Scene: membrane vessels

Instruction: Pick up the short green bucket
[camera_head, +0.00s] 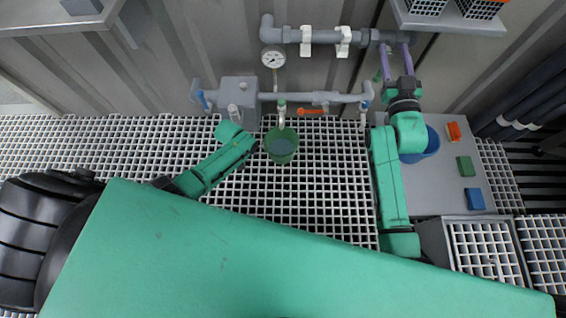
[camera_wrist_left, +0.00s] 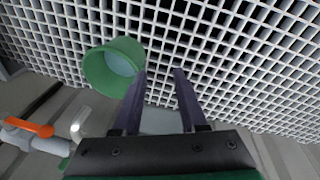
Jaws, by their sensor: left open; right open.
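The short green bucket (camera_head: 282,150) stands on the white grating beneath a tap on the pipework. It also shows in the left wrist view (camera_wrist_left: 112,68), left of the fingers and partly behind the left finger. My left gripper (camera_wrist_left: 161,73) is open, with nothing visible between its dark purple fingers. In the head view my left arm ends just left of the bucket; its fingers do not show clearly there. My right gripper (camera_head: 395,62) is open and empty, raised near the upper pipe, well right of the bucket.
A pipe with a gauge (camera_head: 272,58) and an orange valve handle (camera_head: 312,112) runs behind the bucket. A blue bucket (camera_head: 424,145) stands on a grey platform (camera_head: 435,195) with orange, green and blue blocks. The grating (camera_head: 320,185) right of the green bucket is clear.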

